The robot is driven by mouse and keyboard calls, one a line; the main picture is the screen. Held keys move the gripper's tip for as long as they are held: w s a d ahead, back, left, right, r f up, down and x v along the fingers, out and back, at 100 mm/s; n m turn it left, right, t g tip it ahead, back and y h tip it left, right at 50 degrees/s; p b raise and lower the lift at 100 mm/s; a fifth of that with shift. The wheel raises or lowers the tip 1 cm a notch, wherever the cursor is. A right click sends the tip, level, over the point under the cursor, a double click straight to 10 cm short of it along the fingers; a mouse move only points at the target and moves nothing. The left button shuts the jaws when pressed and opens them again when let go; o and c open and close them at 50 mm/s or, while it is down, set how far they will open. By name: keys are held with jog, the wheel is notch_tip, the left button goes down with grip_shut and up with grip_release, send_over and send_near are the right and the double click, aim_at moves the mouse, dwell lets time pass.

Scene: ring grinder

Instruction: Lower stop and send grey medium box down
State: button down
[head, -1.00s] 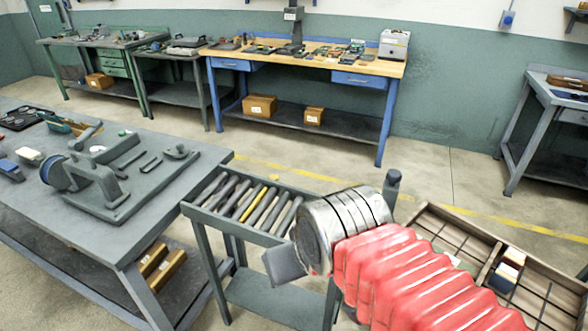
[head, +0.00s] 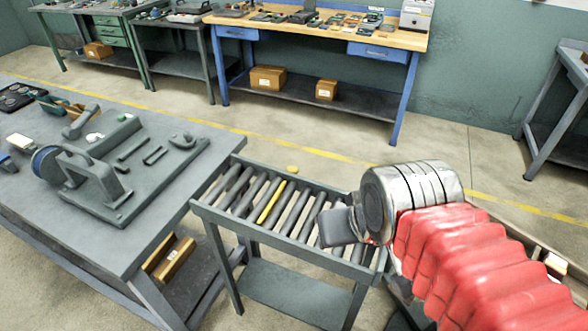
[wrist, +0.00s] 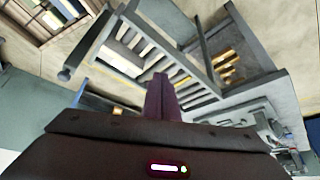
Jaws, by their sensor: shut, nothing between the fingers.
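A roller conveyor (head: 296,252) with grey rollers and one yellow roller (head: 270,203) stands in the middle of the head view. No box shows on its visible rollers. My gripper (head: 336,227) is shut and empty, at the conveyor's right end in the picture; my wrist hides part of that end. In the wrist view my shut fingers (wrist: 160,80) point towards the conveyor (wrist: 140,49), which shows behind them. A dark-topped post (wrist: 66,73) shows left of the conveyor there. I cannot make out a grey medium box or tell which part is the stop.
A grey workbench (head: 150,230) with a grinder-like fixture (head: 85,180) stands left, close to the conveyor. A wooden divided tray (head: 500,225) is partly hidden behind my red-sleeved arm. A blue-legged bench (head: 407,95) is at the back. Open floor lies between.

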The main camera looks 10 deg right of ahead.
jog(key=shift+w, duration=0.1)
jog(key=w+r+m+g, duration=0.2)
jog(key=w+r, duration=0.1)
jog(key=w, duration=1.1)
jog(key=w+r+m+g, duration=0.1)
jog(key=w+r+m, duration=0.15)
jog(key=w, duration=1.05)
jog(key=w+f+m+g, duration=0.3)
jog(key=w+f, duration=1.7)
jog(key=shift+f+g+y, duration=0.25)
jog(key=shift+g+y, duration=0.05)
jog(key=shift+y, duration=0.1)
jog(key=shift+d+f, duration=0.1)
